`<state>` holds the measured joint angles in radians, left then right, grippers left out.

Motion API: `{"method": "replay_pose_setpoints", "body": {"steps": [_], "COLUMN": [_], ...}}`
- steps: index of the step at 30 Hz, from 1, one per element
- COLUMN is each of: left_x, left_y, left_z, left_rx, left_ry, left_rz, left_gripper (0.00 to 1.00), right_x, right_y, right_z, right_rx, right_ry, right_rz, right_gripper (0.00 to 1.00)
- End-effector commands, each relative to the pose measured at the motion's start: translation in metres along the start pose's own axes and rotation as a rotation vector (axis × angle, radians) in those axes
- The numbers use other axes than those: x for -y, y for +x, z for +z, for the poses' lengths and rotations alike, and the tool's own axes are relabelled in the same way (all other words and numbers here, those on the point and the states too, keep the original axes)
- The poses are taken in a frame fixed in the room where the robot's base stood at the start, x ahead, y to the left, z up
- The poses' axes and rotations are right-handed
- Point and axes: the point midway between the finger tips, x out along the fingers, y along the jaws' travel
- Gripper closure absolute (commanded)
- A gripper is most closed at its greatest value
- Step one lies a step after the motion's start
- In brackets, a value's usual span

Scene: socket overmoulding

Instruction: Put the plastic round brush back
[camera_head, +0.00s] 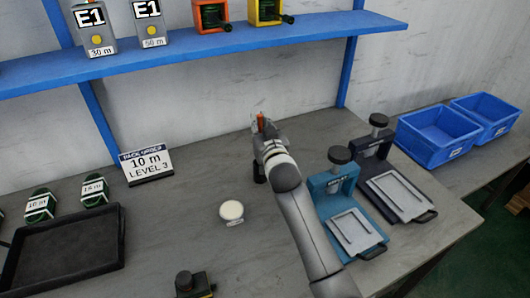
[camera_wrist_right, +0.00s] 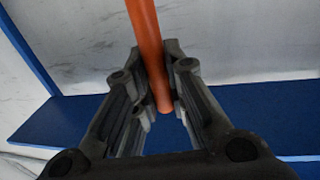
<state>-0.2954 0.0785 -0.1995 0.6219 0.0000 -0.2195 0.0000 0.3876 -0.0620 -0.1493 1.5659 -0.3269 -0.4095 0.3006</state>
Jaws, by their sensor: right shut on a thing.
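My right gripper (camera_head: 259,130) is raised over the middle of the workbench, in front of the wall and below the blue shelf. It is shut on a thin orange-brown rod, which I take to be the handle of the plastic round brush (camera_head: 260,119). In the right wrist view the smooth rod (camera_wrist_right: 148,45) passes between the two dark fingers (camera_wrist_right: 160,80), and one blunt end shows. The brush's head cannot be made out. My left gripper is not in view.
The grey workbench (camera_head: 165,205) holds a white round piece (camera_head: 231,212), a teal press (camera_head: 340,205), a dark press (camera_head: 390,180), a black tray (camera_head: 65,258) and a "10 m" sign (camera_head: 146,164). Blue bins (camera_head: 435,135) stand right. The blue shelf (camera_head: 190,55) carries several devices.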

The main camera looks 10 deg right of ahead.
Motion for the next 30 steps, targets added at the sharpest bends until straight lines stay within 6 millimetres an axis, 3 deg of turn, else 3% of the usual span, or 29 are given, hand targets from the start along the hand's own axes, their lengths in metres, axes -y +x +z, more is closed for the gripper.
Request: {"method": "replay_pose_setpoints", "body": {"steps": [3, 6, 15, 20, 27, 28, 30], "left_x": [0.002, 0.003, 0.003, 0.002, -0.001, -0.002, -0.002], "left_y": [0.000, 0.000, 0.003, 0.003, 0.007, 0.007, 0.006], "left_z": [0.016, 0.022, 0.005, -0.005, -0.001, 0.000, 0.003], "left_rx": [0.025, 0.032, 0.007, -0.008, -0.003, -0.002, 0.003], "left_ry": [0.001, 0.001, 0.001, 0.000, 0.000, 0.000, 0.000], "left_rz": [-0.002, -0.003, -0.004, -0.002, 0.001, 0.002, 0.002], "left_gripper": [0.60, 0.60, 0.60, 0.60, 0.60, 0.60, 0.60], "right_x": [0.000, 0.000, 0.000, 0.000, 0.000, 0.000, 0.000], "right_y": [0.000, 0.000, 0.000, 0.000, 0.000, 0.000, 0.000], "right_z": [0.021, 0.030, 0.067, 0.068, 0.072, 0.072, 0.071], "right_rx": [0.002, 0.000, 0.000, -0.003, -0.002, -0.002, -0.002], "right_ry": [0.002, 0.002, 0.003, 0.001, 0.001, 0.001, 0.001], "right_rz": [0.000, 0.001, 0.000, -0.001, 0.000, 0.000, 0.000], "right_gripper": [1.00, 1.00, 1.00, 1.00, 1.00, 0.85, 0.76]}}
